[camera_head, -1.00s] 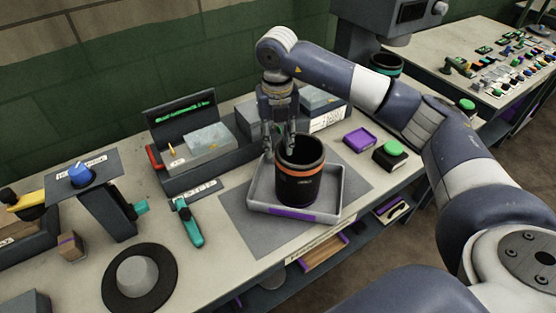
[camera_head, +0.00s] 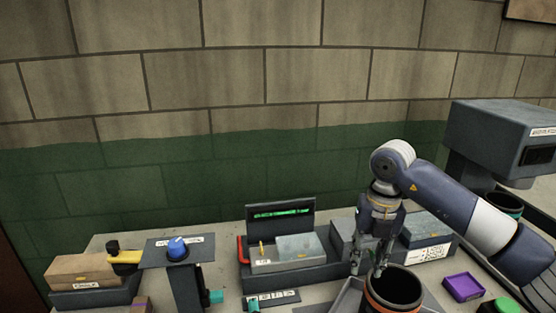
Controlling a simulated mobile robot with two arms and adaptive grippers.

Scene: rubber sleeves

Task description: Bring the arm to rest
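My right arm reaches in from the right, and its gripper (camera_head: 369,268) points down at the far left rim of a dark round container with an orange band (camera_head: 393,291). The two fingers stand apart with a gap between them and nothing visible held. I cannot tell whether a finger touches the rim. The container stands upright in a grey tray (camera_head: 347,299), and the bottom edge of the view cuts both off. My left gripper is not in view.
Left of my gripper is a grey unit with a raised dark panel (camera_head: 281,225). Further left are a stand with a blue knob (camera_head: 177,248) and a brown box (camera_head: 83,269). A purple tray (camera_head: 463,287) and a green button (camera_head: 506,305) lie right. A block wall (camera_head: 200,100) closes the back.

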